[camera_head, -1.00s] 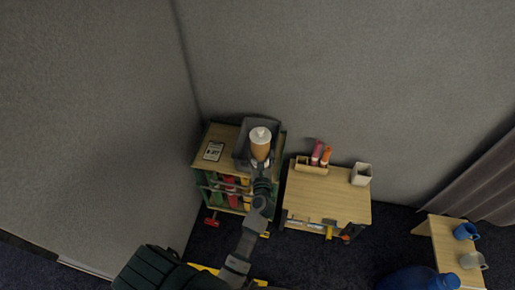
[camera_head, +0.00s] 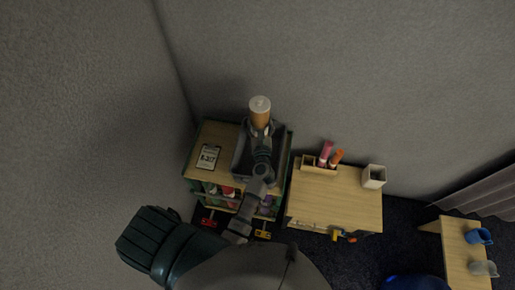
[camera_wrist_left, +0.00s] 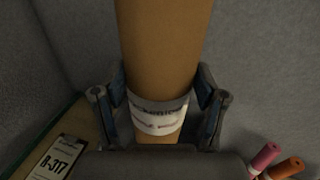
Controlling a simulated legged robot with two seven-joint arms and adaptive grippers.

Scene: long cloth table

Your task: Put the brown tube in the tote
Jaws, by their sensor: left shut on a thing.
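The brown tube (camera_head: 260,116) has a pale cap and is held upright by my left gripper (camera_head: 261,134). In the left wrist view the tube (camera_wrist_left: 162,50) stands between the two fingers of the gripper (camera_wrist_left: 161,105), which press on both its sides near a white printed label. The grey tote (camera_head: 240,164) sits on the wooden top of a shelf unit; my left arm and gripper cover much of it. In the head view the tube appears above and behind the tote's far edge. My right gripper is not in view.
A tag card (camera_head: 208,157) lies left of the tote on the shelf unit (camera_head: 222,134). To the right, a wooden table (camera_head: 334,200) holds a small rack with a pink tube (camera_head: 326,151) and an orange tube (camera_head: 337,157), and a white square cup (camera_head: 374,177). Walls stand close behind and left.

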